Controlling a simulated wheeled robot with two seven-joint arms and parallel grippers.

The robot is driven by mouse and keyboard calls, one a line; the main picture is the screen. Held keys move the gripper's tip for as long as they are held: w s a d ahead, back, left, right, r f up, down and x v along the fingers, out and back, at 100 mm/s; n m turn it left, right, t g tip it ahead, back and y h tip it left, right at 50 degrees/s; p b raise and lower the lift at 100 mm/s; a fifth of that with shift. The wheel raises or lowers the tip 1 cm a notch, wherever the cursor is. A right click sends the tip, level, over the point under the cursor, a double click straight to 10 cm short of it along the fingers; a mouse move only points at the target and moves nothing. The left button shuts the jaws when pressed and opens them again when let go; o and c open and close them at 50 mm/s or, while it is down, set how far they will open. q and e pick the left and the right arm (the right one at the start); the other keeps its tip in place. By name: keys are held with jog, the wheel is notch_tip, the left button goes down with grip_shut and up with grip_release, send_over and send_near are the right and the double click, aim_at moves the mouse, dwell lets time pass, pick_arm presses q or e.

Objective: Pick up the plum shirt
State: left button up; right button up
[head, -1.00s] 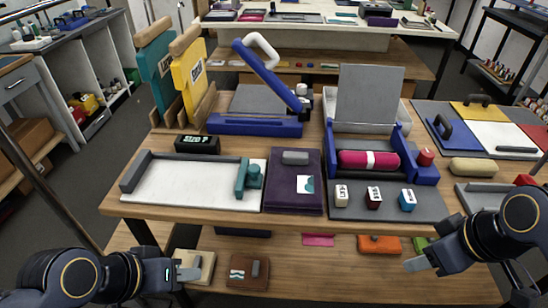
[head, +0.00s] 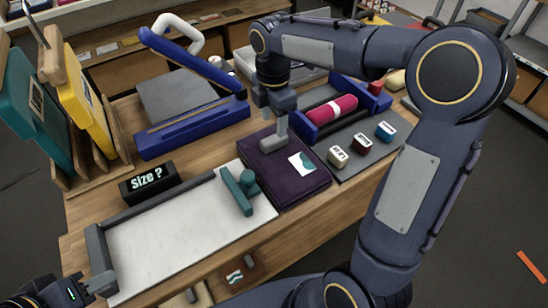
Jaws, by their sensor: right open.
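The plum shirt (head: 305,187) lies folded flat on the wooden table in the middle of the head view, with a white and teal print on its front. My right gripper (head: 277,143) is open and points down over the far part of the shirt; whether its tips touch the cloth I cannot tell.
A white tray (head: 160,250) with a teal tool (head: 238,188) lies left of the shirt. A "Size ?" sign (head: 147,182) and a blue press (head: 193,127) stand behind. A magenta roll (head: 331,109) and three small labelled blocks (head: 361,144) are to the right.

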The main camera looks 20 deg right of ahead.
aim_at(274, 138)
notch_tip(274, 138, down, 6)
jog(key=shift+w+d+r+p, duration=0.1)
jog(key=shift+w+p, duration=0.05)
jog(key=shift+p, duration=0.15)
grip_shut()
